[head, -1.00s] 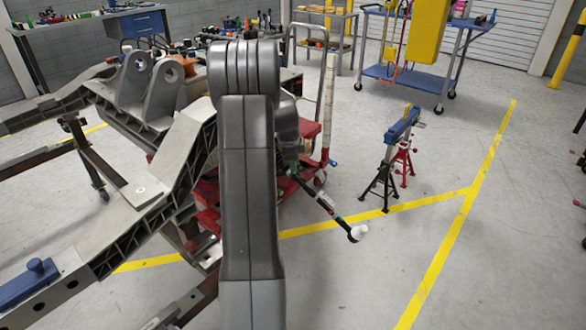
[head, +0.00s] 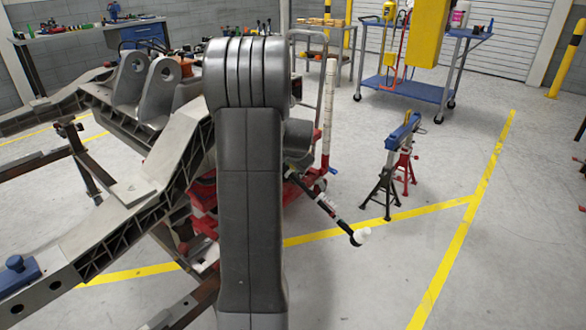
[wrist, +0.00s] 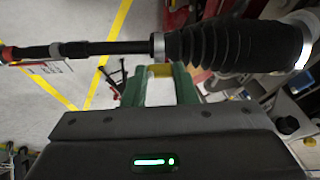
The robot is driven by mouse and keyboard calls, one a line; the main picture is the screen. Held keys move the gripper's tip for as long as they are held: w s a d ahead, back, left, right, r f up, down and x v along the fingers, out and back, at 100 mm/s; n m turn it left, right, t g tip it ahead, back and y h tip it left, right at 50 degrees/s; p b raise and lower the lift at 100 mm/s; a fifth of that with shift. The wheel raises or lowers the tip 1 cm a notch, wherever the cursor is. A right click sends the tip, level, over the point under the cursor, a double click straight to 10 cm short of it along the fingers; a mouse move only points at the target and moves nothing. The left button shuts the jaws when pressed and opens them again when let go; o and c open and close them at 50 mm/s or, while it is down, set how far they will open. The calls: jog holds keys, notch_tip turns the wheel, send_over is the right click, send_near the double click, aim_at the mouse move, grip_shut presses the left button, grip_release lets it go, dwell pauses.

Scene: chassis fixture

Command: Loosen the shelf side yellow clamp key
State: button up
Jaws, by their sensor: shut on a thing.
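In the head view the rod (head: 328,206) sticks out from behind my arm, tilted down right to a white end. My arm hides the gripper there. A blue clamp-like block (head: 20,283) sits on the chassis frame (head: 95,240) at lower left. A blue bar on stands (head: 404,132) has a small yellowish piece on top.
A red cart (head: 205,215) stands behind my arm, close to the chassis. A blue-shelved trolley (head: 412,87) and a shelf rack (head: 328,48) are at the back. A workbench (head: 95,30) is at the back left. The floor at right is open, with yellow lines.

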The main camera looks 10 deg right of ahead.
jog(key=n+y+b, duration=0.1)
jog(key=n+b, duration=0.1)
jog(key=b, duration=0.1)
jog(key=f+n+t+b, duration=0.1)
jog(key=n+b, duration=0.2)
jog(key=b, duration=0.1)
jog(key=shift+s+d+y, duration=0.1)
jog(key=shift+d+y, duration=0.1)
jog(key=shift+y, duration=0.2)
jog(key=n+b, duration=0.2)
jog(key=n+y+b, duration=0.1)
jog(key=b, duration=0.2)
jog(key=shift+d+n+t+y, duration=0.15)
jog(key=shift+n+t+y, duration=0.15)
jog(key=shift+n, duration=0.1)
jog(key=n+b, duration=0.1)
jog(key=n, duration=0.1)
jog(key=n+y+b, duration=0.1)
jog(key=shift+d+r+n+y, duration=0.2)
jog(key=shift+n+y, duration=0.1)
jog(key=shift+n, duration=0.1)
jog(key=shift+r+n+y+b, duration=0.1)
jog(key=shift+n+y+b, duration=0.4)
jog(key=shift+n, duration=1.3)
jog(key=shift+g+y, duration=0.4)
jog(key=o, duration=1)
